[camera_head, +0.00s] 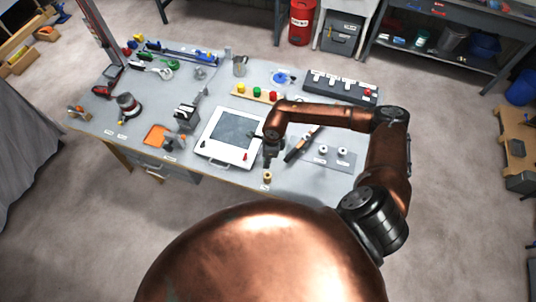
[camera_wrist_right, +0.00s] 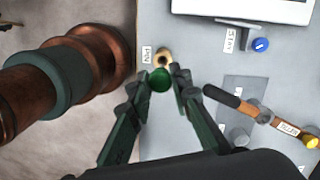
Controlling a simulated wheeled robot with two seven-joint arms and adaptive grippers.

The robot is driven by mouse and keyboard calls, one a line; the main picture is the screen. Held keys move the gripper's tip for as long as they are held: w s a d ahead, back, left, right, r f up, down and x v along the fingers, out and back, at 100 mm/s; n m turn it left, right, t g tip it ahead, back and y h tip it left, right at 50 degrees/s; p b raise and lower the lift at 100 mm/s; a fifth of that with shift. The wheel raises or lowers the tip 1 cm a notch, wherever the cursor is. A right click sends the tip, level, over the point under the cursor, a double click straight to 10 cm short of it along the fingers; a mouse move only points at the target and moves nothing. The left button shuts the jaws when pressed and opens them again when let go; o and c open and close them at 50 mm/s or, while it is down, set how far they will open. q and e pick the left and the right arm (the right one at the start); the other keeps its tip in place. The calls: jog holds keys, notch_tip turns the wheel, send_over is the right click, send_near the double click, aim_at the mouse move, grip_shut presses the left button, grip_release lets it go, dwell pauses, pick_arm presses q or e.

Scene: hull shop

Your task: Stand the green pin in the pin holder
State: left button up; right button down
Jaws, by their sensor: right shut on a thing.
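The pin holder (camera_head: 267,176) is a small tan ring-like piece near the front edge of the grey workbench. It also shows in the right wrist view (camera_wrist_right: 164,56) beside a printed label. My right gripper (camera_head: 268,156) is above the bench, close over the holder. In the right wrist view, its fingers (camera_wrist_right: 164,88) are shut on the green pin, whose round green head (camera_wrist_right: 159,79) shows between the fingertips. The pin's shaft is hidden below its head, so I cannot tell whether it touches the holder. My left gripper is not in view.
A white framed panel (camera_head: 206,150) lies left of the holder. A dark-handled tool (camera_head: 302,145) and a grey mat (camera_head: 319,161) with white spools lie to the right. A wooden strip (camera_head: 248,97) with coloured knobs and a black rack (camera_head: 340,86) are farther back.

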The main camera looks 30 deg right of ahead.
jog(key=shift+s+d+f+m, duration=0.15)
jog(key=shift+d+m, duration=0.1)
jog(key=shift+m, duration=0.35)
jog(key=shift+f+b, duration=1.05)
jog(key=shift+f, duration=1.3)
jog(key=shift+f+b, duration=0.2)
jog(key=shift+b, duration=0.3)
jog(key=shift+f, duration=0.15)
jog(key=shift+f+b, duration=0.15)
jog(key=shift+b, duration=0.25)
jog(key=shift+f+b, duration=0.35)
